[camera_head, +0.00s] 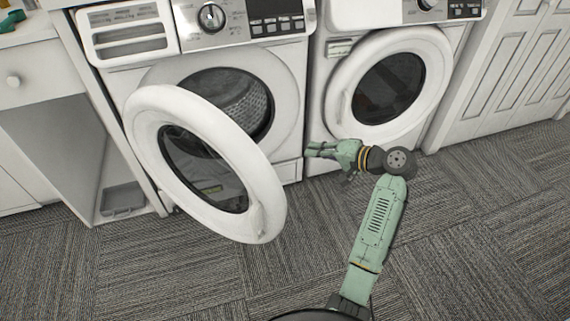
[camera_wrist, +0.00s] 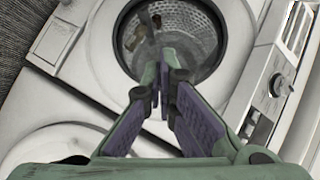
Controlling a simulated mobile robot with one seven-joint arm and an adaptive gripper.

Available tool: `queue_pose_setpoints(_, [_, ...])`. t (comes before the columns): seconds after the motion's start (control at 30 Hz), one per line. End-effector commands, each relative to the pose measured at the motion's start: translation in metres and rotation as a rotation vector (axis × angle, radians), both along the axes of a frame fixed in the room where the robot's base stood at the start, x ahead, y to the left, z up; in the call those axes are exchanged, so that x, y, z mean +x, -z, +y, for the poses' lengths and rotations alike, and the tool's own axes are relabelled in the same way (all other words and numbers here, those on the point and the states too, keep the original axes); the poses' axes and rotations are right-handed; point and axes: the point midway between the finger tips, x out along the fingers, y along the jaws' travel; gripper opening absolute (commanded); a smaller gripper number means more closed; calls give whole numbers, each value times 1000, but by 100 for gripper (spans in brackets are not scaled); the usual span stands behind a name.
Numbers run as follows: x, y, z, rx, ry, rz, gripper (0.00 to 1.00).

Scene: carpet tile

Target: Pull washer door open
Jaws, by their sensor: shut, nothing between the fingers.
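The left washer (camera_head: 290,65) is a white front loader, and its round door (camera_head: 165,103) stands wide open, swung out toward me. The door has a thick white ring around dark glass. The drum (camera_head: 230,100) shows behind it, and the drum also shows in the wrist view (camera_wrist: 205,30). My green gripper (camera_head: 308,149) is to the right of the open door, apart from it, in front of the gap between the two machines. In the wrist view its fingertips (camera_wrist: 167,58) are together with nothing between them, pointing toward the drum opening.
A second white machine with its round door (camera_head: 345,75) shut stands to the right. A white cabinet with a drawer (camera_head: 25,80) is at the left, and panelled white doors (camera_head: 510,75) are at the right. Grey carpet (camera_head: 470,240) in front is clear.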

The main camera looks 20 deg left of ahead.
Motion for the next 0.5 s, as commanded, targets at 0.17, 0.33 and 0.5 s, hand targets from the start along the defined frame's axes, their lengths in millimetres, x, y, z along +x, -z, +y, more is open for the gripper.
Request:
queue_pose_setpoints(0.17, [-36,-3,-27,269,-181,201,0])
queue_pose_setpoints(0.33, [-53,-13,-43,399,-268,264,0])
queue_pose_setpoints(0.5, [-56,-16,-35,420,-285,273,0])
